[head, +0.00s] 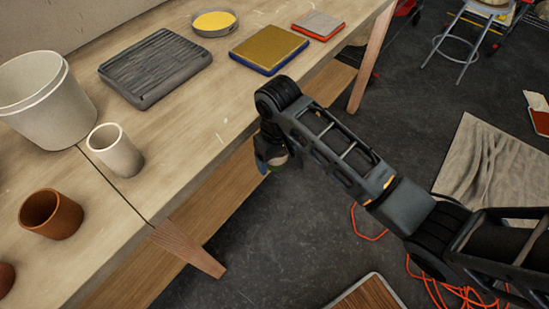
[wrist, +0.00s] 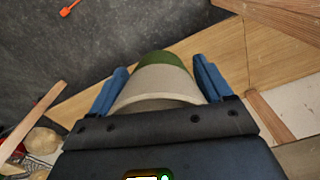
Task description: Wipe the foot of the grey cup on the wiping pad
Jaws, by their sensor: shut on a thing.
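My gripper (head: 272,160) is shut on a cup, held off the table's front edge with its fingers pointing down. The wrist view shows the pale grey cup (wrist: 160,86) between the blue fingers of my gripper (wrist: 162,78), with a green band at its far end. In the head view the arm hides most of the cup. Two flat pads lie at the back of the table: a yellow-brown one on a blue base (head: 268,49) and a grey one with a red edge (head: 319,25). I cannot tell which is the wiping pad.
A ribbed dark grey slab (head: 155,66) lies on the table (head: 185,150), near a shallow dish of yellow stuff (head: 214,22). A white bucket (head: 45,105), a cream cup (head: 117,155) and a terracotta cup (head: 52,216) stand at left. Table between slab and front edge is clear.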

